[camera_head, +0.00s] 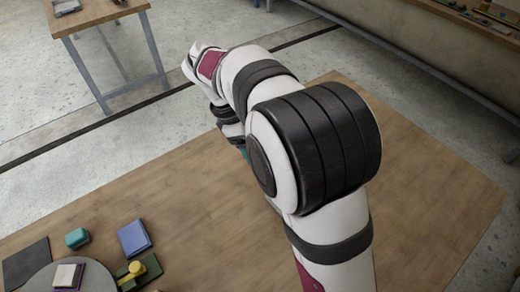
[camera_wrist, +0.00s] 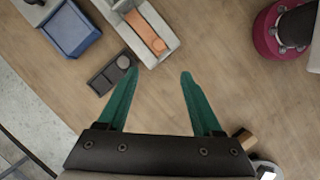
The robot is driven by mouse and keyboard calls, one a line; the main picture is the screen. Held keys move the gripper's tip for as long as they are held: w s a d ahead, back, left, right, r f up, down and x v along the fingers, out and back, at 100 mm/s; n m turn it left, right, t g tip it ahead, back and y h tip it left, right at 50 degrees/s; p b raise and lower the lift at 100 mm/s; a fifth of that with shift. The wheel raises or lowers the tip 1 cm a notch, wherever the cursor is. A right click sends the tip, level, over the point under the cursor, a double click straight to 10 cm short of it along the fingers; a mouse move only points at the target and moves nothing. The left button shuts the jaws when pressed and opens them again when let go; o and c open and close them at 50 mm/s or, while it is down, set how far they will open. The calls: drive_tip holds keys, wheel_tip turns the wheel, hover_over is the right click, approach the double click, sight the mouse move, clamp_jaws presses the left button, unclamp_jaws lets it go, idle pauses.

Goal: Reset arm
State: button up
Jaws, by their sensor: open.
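My gripper (camera_wrist: 158,88) shows in the wrist view with two green fingers spread apart. It is open and nothing sits between the fingertips. Below it is the wooden table top (camera_wrist: 220,70), with bare wood between and ahead of the fingers. In the head view my arm reaches up and to the left over the wooden table (camera_head: 430,215), and the gripper itself is mostly hidden behind the arm.
In the wrist view, a blue tray (camera_wrist: 72,28), a grey holder with an orange piece (camera_wrist: 146,30) and a dark block (camera_wrist: 112,74) lie near the left finger. In the head view, a blue block (camera_head: 134,238), a teal block (camera_head: 77,238) and a round grey plate (camera_head: 98,279) sit lower left.

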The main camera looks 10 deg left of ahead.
drive_tip(key=shift+a+r, duration=0.15)
drive_tip(key=shift+r, duration=0.2)
drive_tip(key=s+d+r+m+g+y, duration=0.1)
drive_tip(key=s+d+r+m+y, duration=0.3)
drive_tip(key=s+d+m, duration=0.95)
drive_tip(key=s+f+m+y, duration=0.2)
drive_tip(key=s+f+m, duration=0.1)
drive_tip(key=s+m, duration=0.6)
drive_tip(key=shift+s+a+f+m+t, duration=0.3)
drive_tip(key=shift+a+m+t, duration=0.1)
drive_tip(key=shift+m, duration=0.15)
